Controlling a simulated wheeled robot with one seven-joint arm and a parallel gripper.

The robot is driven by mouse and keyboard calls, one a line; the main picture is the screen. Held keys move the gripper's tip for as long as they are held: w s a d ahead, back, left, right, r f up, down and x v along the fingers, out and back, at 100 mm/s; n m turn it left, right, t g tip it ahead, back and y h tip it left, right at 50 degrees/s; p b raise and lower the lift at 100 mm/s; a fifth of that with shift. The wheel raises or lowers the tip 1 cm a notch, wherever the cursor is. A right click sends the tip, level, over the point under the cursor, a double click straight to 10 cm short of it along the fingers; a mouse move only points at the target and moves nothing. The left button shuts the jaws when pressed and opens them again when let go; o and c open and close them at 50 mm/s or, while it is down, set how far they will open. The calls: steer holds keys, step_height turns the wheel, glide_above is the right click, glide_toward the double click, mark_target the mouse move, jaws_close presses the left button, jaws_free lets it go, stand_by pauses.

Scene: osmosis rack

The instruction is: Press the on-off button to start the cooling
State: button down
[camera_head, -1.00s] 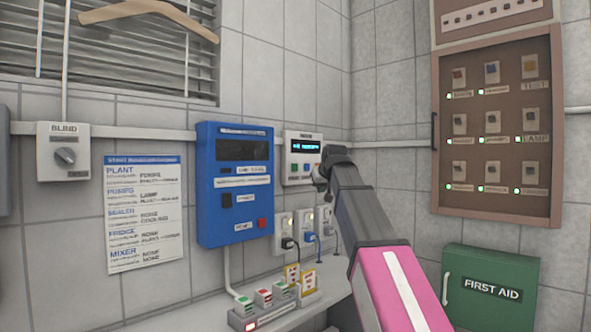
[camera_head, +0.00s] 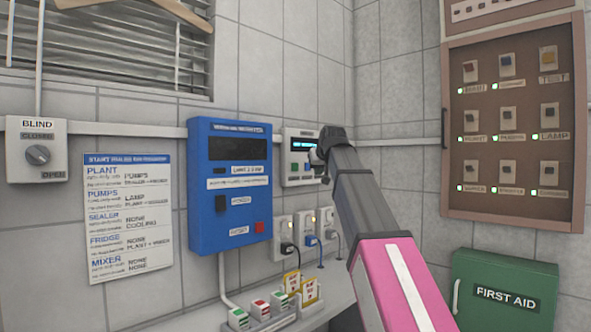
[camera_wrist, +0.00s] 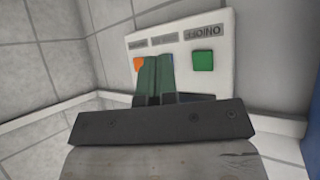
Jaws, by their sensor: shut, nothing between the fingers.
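The white cooling panel (camera_head: 291,174) with a lit display (camera_head: 301,145) is on the back wall, right of the blue box. In the wrist view the panel (camera_wrist: 223,28) appears upside down. Its green button (camera_wrist: 203,60) sits by the ON/OFF label (camera_wrist: 202,32). An orange button (camera_wrist: 138,63) is at the other side, and a blue button (camera_wrist: 170,58) is mostly hidden behind my fingers. My gripper (camera_wrist: 156,62) is shut and empty, its tips between the orange and green buttons. Contact with the panel cannot be told. In the head view my gripper (camera_head: 318,157) covers the panel's right part.
The blue box (camera_head: 234,180) is left of the panel. Sockets with plugs (camera_head: 305,232) are below it, above a shelf with coloured switches (camera_head: 262,310). A brown switch board (camera_head: 512,125) and a green first aid box (camera_head: 505,293) are at right.

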steer(key=shift+w+a, duration=2.9)
steer(key=shift+w+a, duration=0.15)
steer(key=shift+w+a, duration=0.15)
steer(key=shift+w+a, duration=0.25)
stand_by(0.8)
stand_by(0.3)
steer(key=shift+s+d, duration=0.55)
steer(key=shift+s, duration=0.05)
steer(key=shift+d, duration=0.1)
steer(key=shift+s+d, duration=1.65)
steer(key=shift+s, duration=0.1)
